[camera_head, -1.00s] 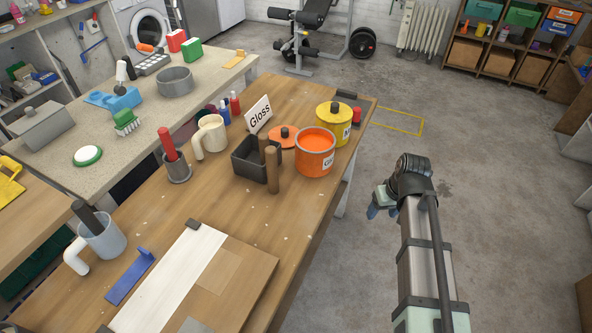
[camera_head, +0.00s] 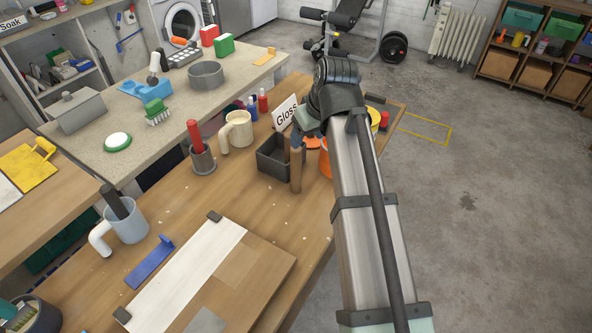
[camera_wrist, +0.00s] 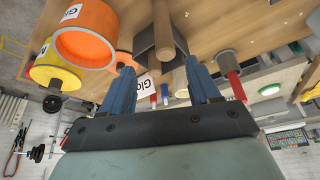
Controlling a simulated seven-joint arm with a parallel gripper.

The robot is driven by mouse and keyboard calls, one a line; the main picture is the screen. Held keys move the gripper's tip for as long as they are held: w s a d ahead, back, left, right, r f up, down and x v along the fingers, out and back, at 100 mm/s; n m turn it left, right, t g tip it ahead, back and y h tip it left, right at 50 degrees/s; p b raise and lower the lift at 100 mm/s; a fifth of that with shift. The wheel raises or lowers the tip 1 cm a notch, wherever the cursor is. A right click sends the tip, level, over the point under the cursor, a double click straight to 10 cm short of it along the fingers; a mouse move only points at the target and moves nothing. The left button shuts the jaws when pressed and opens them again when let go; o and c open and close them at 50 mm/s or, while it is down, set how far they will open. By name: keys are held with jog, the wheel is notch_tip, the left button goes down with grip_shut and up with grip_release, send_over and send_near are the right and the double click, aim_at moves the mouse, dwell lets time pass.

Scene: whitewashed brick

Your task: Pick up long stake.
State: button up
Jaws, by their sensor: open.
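A long wooden stake (camera_head: 296,172) stands upright on the workbench, just in front of a dark open box. In the wrist view it (camera_wrist: 162,22) shows at the top, before the box. My gripper (camera_wrist: 159,68) is open and empty.
The dark box (camera_head: 273,158), orange pot (camera_wrist: 88,35), yellow pot (camera_wrist: 60,68) and Gloss card (camera_head: 285,112) crowd the area. A cream mug (camera_head: 237,130) and a grey cup (camera_head: 202,158) with a red handle stand left. A white board (camera_head: 190,270) lies nearer.

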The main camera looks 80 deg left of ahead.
aim_at(296, 159)
jog(key=shift+s+d+x, duration=0.1)
jog(key=shift+x, duration=1.8)
jog(key=shift+s+d+x, duration=0.1)
jog(key=shift+x, duration=1.8)
jog(key=shift+s+d+x, duration=0.1)
jog(key=shift+s+x, duration=0.05)
jog(key=shift+x, duration=1.7)
jog(key=shift+a+f, duration=0.25)
jog(key=shift+f, duration=0.4)
jog(key=shift+c, duration=0.4)
jog(key=c, duration=1)
jog(key=shift+o, duration=0.2)
